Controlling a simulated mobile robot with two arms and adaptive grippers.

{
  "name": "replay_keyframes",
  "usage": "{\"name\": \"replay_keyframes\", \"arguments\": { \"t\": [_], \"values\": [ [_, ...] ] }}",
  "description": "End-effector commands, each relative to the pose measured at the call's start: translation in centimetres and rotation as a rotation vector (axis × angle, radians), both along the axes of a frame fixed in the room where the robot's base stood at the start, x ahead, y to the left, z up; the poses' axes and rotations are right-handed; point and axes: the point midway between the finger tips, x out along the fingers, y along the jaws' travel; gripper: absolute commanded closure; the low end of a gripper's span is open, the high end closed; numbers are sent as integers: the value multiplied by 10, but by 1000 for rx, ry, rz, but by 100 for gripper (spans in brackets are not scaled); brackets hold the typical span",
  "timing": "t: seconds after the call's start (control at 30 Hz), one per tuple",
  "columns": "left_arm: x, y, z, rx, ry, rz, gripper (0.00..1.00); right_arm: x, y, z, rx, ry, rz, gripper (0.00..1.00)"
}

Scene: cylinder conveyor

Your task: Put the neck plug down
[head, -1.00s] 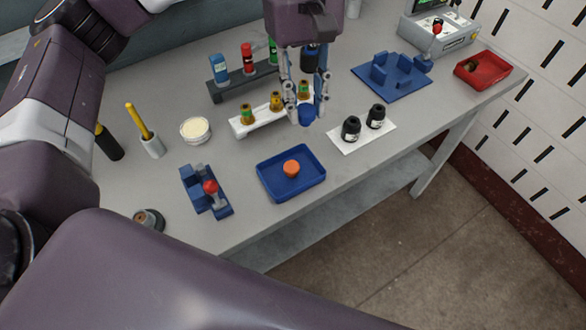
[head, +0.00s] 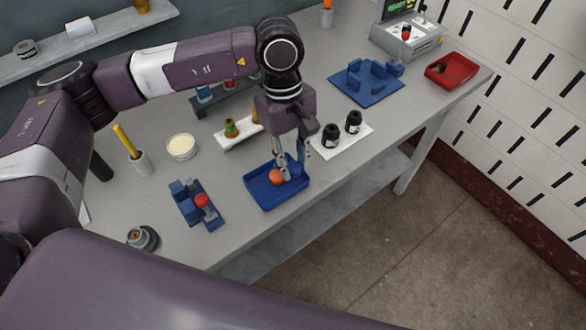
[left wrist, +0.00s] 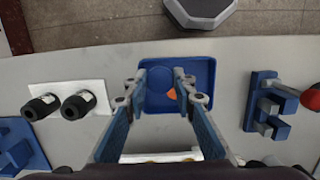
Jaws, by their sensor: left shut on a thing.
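My left gripper (head: 290,170) reaches down over the blue tray (head: 262,204) near the table's front edge. In the left wrist view, its fingers (left wrist: 173,90) are closed around a small dark blue round piece, the neck plug (left wrist: 168,94). The plug blends into the blue tray behind it, so I cannot tell whether it touches the tray floor. An orange cap (head: 277,176) lies in the tray beside the fingertips. In the wrist view the plug and fingers partly cover it. My right gripper is not in view.
A white plate with two black bottles (head: 331,136) stands right of the tray. A blue fixture with a red knob (head: 202,200) stands left. A white rack (head: 228,145) is behind, partly hidden by my arm. A blue fixture board (head: 366,92) and red tray (head: 462,71) are farther right.

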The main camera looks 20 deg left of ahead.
Motion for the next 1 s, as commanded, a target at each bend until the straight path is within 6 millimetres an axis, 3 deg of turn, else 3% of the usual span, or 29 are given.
{"name": "replay_keyframes", "arguments": {
  "t": [0.13,0.37,0.77,0.8,0.93,1.0],
  "values": [
    [-1,0,-11,1,3,1,86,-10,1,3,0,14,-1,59],
    [-1,0,-42,0,2,0,86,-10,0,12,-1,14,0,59],
    [0,0,-49,0,0,-1,86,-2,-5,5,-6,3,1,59],
    [0,0,-47,0,0,-1,72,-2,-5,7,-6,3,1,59],
    [0,0,-47,0,0,-1,58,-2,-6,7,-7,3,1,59],
    [0,0,-47,0,0,-1,58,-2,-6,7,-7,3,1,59]
  ]
}}
